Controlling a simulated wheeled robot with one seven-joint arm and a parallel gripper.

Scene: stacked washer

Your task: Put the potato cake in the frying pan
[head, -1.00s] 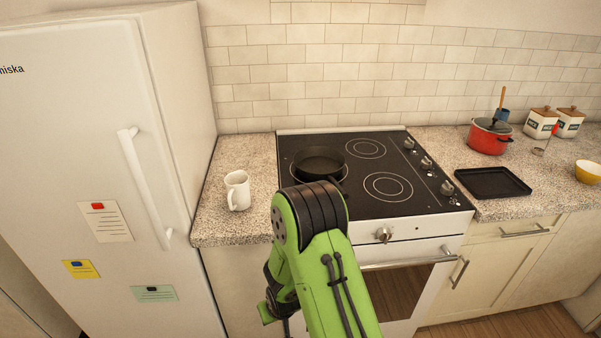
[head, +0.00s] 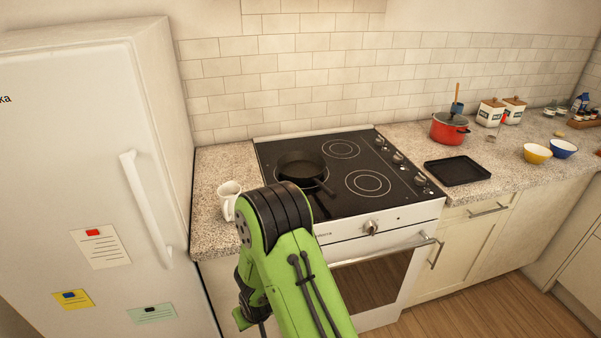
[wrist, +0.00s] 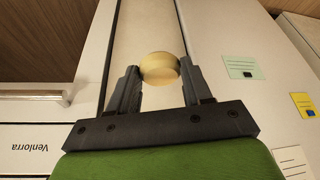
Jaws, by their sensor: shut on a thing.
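The potato cake (wrist: 160,68) is a pale yellow, rounded piece seen in the wrist view. My gripper (wrist: 160,78) is shut on it, with a dark finger on each side. In the head view my green arm hides the fingertips and the cake. The black frying pan (head: 300,168) sits on the left part of the cooktop, over a burner, with its handle pointing toward the lower right. My gripper is low in front of the counter, below and apart from the pan.
A white mug (head: 229,199) stands on the counter left of the cooktop (head: 345,205). A black tray (head: 457,171), red pot (head: 449,129), yellow bowl (head: 537,153) and blue bowl (head: 563,148) are to the right. The fridge (head: 95,160) stands at left.

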